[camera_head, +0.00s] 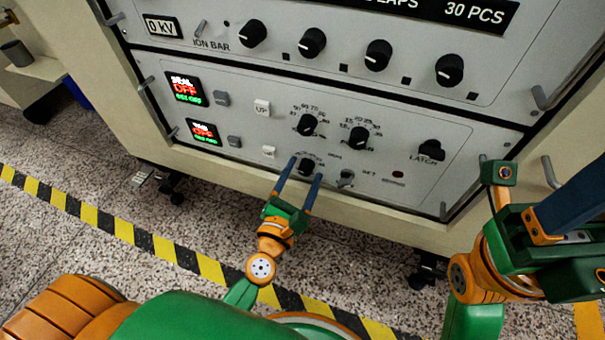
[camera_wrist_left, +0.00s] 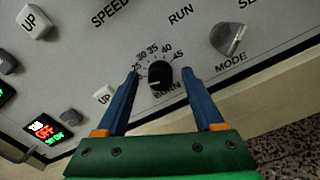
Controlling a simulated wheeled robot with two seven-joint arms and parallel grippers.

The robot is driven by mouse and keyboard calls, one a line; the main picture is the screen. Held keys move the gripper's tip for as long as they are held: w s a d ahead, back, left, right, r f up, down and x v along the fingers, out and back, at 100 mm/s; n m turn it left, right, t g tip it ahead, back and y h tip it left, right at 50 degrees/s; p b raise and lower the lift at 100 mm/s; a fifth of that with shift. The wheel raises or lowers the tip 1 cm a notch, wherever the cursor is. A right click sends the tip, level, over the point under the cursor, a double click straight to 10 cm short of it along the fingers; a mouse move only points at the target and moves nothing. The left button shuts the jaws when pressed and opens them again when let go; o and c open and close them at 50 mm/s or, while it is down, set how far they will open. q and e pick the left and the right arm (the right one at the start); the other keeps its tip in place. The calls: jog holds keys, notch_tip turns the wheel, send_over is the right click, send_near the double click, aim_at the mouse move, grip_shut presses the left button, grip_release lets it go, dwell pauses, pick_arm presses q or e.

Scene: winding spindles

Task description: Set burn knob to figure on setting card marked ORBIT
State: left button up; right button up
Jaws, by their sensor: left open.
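The burn knob (camera_wrist_left: 160,76) is a small black knob on the grey panel, with a printed scale above it whose readable figures include 30, 35, 40 and 45. The word BURN below it is partly legible. It also shows low on the panel in the head view (camera_head: 306,167). My left gripper (camera_wrist_left: 160,72) is open, with one blue finger on each side of the knob and visible gaps between. It reaches up to the panel in the head view (camera_head: 305,171). My right gripper is partly in view at the right edge; its fingertips are cut off. No card marked ORBIT is visible.
More black knobs (camera_head: 308,125) and a latch knob (camera_head: 431,150) are above. Two lit displays (camera_head: 185,87) read OFF. Striped tape (camera_head: 123,228) crosses the floor.

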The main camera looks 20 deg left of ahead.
pick_arm(q)
grip_shut()
